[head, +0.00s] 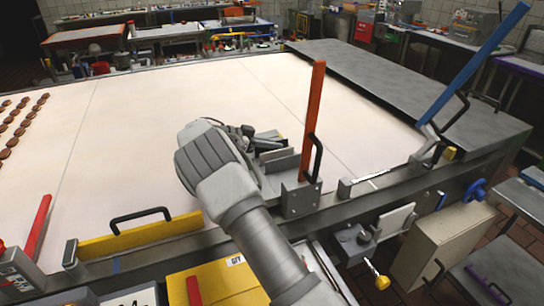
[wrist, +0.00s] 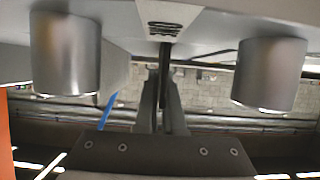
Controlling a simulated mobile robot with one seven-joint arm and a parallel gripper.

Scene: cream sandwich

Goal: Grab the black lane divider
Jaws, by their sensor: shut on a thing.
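My gripper (wrist: 163,112) is shut on a thin dark upright piece (wrist: 165,75) that shows between its two fingers in the wrist view. This looks like the black lane divider, but most of it is hidden. In the head view my arm and wrist cover the gripper's tips, just left of an orange lever (head: 315,112). A dark grey plate with bolts (wrist: 160,155) lies close below the fingertips in the wrist view.
The orange lever stands on a grey bracket (head: 300,198) beside my wrist. A yellow block (head: 140,238) with a black handle sits on the near rail. A blue lever (head: 475,62) rises at right. The wide cream surface (head: 165,105) is mostly clear, with brown biscuits (head: 22,122) at left.

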